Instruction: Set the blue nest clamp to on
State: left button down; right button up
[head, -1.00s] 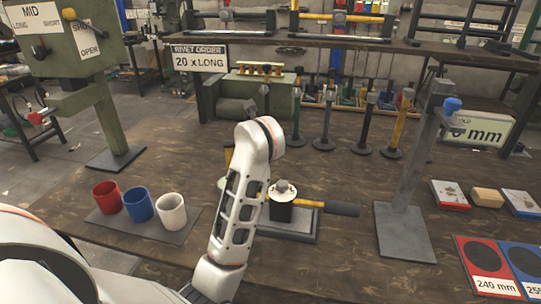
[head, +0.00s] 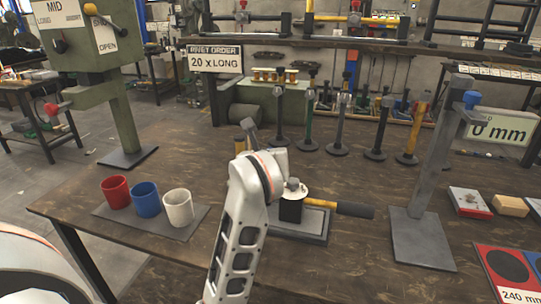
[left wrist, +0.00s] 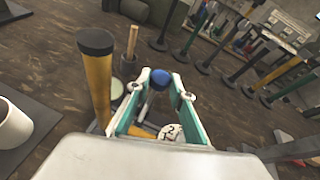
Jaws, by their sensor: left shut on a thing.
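In the left wrist view, a blue ball knob (left wrist: 159,73) sits between the fingertips of my left gripper (left wrist: 161,86); I take it for the blue nest clamp's handle. The fingers, with teal inner sides, are shut on it. Most of the clamp below the knob is hidden by the gripper. In the head view, my left arm link covers the knob and most of the gripper. Beside the arm stands a black block (head: 291,209) on a grey base plate (head: 300,233), with a round pale top. My right gripper is not in view.
A yellow handle with a black cap (left wrist: 96,75) stands close left of the gripper in the left wrist view. A black-and-yellow handle (head: 350,209) sticks out right of the block. Red, blue and white cups (head: 178,207) stand left; a grey post (head: 435,165) stands right.

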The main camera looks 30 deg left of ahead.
pick_arm(q)
jog(key=shift+f, duration=0.55)
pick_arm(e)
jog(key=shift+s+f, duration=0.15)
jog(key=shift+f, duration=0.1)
pick_arm(q)
jog(key=c, duration=1.9)
grip_release()
jog(key=shift+s, duration=0.1)
jog(key=shift+o, duration=0.7)
jog(key=shift+r, duration=0.15)
jog(key=v, duration=0.7)
jog(key=shift+s+r, duration=0.15)
jog(key=shift+s, duration=0.1)
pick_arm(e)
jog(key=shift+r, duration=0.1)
pick_arm(q)
jog(key=shift+d, duration=0.15)
